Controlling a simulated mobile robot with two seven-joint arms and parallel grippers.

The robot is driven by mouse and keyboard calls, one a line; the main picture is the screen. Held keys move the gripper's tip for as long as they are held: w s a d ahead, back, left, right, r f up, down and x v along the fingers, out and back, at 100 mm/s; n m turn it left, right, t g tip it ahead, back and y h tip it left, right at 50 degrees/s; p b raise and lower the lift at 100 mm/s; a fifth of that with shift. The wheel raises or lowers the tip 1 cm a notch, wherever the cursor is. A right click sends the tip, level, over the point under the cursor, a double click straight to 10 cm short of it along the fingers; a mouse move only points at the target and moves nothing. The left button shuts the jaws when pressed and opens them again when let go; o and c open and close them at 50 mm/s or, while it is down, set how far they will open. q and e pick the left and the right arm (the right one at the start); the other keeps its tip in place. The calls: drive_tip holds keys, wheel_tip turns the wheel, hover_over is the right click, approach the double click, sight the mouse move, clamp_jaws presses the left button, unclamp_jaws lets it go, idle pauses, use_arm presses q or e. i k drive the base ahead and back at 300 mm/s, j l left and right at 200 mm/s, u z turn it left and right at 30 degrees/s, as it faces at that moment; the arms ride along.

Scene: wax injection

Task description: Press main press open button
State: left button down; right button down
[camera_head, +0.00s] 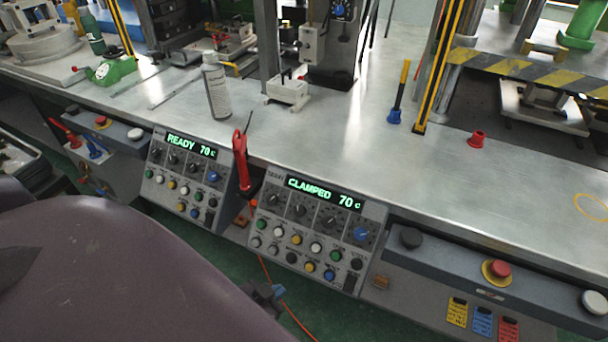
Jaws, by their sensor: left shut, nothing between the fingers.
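A control panel (308,240) with the lit words CLAMPED 70 stands on the front of the bench, with knobs and several coloured buttons. A second panel (183,178) to its left reads READY 70. Right of the CLAMPED panel, a sloped ledge carries a black button (411,237), a red mushroom button (498,269) and a white button (595,301). Which one is the open button cannot be read. My left gripper (268,294) is shut and empty, low in front of the CLAMPED panel and apart from the buttons, partly hidden by my purplish arm.
The metal bench (370,150) runs across the view. A red-handled tool (241,160) stands between the panels. A spray bottle (216,87), a blue-based brush (399,95) and a red cap (477,139) stand on top. A striped press beam (540,72) is at the right.

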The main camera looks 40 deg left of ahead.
sight(336, 256)
drive_tip(key=j+u, duration=0.15)
drive_tip(key=u, duration=0.8)
drive_tip(key=k+j, duration=0.05)
